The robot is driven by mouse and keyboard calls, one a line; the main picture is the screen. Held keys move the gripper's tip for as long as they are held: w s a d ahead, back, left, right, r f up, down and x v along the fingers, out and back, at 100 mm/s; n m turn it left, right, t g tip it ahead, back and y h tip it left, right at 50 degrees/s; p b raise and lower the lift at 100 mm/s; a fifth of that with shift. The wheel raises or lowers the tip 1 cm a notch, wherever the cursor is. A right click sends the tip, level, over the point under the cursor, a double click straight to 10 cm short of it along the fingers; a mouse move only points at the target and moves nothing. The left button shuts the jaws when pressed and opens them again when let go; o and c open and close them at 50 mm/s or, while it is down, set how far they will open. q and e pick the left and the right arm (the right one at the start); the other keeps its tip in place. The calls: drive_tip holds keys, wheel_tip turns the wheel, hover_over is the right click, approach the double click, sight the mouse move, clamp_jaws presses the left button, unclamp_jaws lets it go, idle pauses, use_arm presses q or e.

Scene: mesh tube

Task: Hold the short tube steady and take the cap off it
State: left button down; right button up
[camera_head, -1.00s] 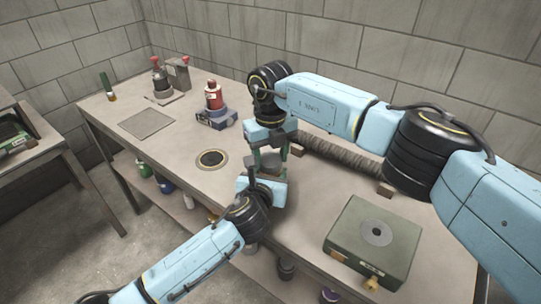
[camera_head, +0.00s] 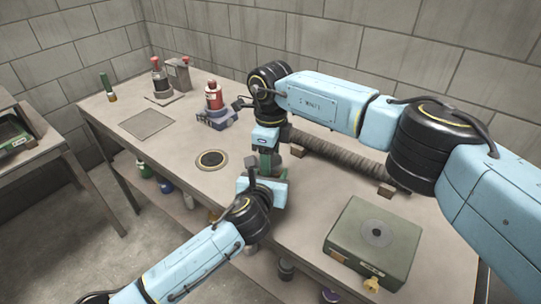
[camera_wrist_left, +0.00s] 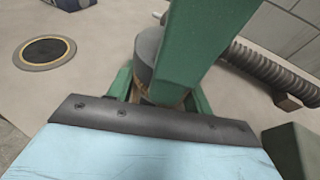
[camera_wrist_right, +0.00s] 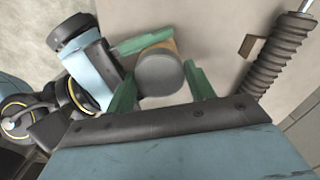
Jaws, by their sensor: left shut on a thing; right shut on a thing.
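The grey cap (camera_wrist_right: 160,74) is a short round disc, seen from above in the right wrist view. My right gripper (camera_head: 268,162) is shut on it, with one green finger on each side. The cap's side shows partly in the left wrist view (camera_wrist_left: 148,50), behind a green finger of my right gripper. The short tube (camera_wrist_left: 162,95) is tan and shows just below the cap, mostly hidden. My left gripper (camera_head: 262,180) is shut around the tube from the front, below the right gripper. In the head view the grippers hide most of both. I cannot tell any gap between cap and tube.
A ribbed dark hose (camera_head: 345,158) lies behind the grippers, with small brown blocks beside it. A green-grey box (camera_head: 376,238) stands at the right. A round dark ring (camera_head: 212,159) lies to the left. The table's left part has free room.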

drive_tip(key=shift+r, duration=0.2)
drive_tip(key=shift+r, duration=0.95)
drive_tip(key=shift+r, duration=2)
use_arm(q)
drive_tip(key=c, duration=0.5)
unclamp_jaws()
